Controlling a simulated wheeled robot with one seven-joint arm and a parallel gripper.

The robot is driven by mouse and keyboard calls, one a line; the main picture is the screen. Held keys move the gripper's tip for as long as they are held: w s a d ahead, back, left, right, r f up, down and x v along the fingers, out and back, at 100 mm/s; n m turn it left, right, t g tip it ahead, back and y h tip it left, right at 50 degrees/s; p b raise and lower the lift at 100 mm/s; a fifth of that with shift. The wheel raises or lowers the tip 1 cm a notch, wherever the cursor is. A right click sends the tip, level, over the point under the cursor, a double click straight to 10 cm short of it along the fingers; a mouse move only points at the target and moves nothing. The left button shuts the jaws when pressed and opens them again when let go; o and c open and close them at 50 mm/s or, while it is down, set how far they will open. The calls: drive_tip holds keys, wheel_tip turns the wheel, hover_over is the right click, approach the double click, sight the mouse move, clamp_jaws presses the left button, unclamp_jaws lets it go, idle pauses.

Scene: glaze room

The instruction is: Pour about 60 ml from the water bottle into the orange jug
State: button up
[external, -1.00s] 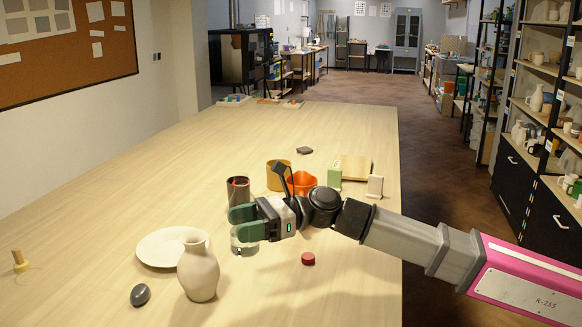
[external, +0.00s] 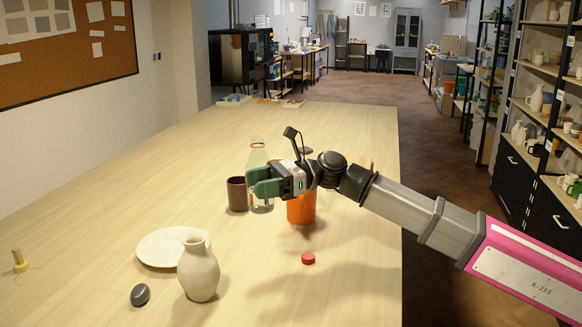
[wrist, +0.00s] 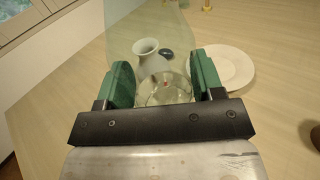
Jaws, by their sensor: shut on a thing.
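My gripper (external: 277,182) is shut on the clear water bottle (external: 257,155). The bottle is close to upright and appears raised off the table. In the wrist view the see-through bottle (wrist: 130,35) stands between the green fingers (wrist: 164,88). The water level is hard to make out. The orange jug (external: 301,210) stands on the table just right of the bottle, apart from it in the picture. My gripper and arm hide its top and rim.
A dark brown cup (external: 237,195) stands just left of the bottle. A red cap (external: 308,258), a white plate (external: 160,245), a cream vase (external: 199,270) and a dark stone (external: 140,294) are nearer the camera. My arm hides things behind it.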

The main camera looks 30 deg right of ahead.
drive_tip(key=w+d, duration=0.5)
drive_tip(key=d, duration=0.5)
drive_tip(key=w+d, duration=0.6)
drive_tip(key=d, duration=0.4)
drive_tip(key=w+d, duration=0.5)
drive_tip(key=d, duration=0.5)
wheel_tip(320, 180, down, 8)
drive_tip(key=shift+w+d, duration=0.2)
drive_tip(key=shift+d, duration=0.1)
drive_tip(key=shift+f, duration=0.1)
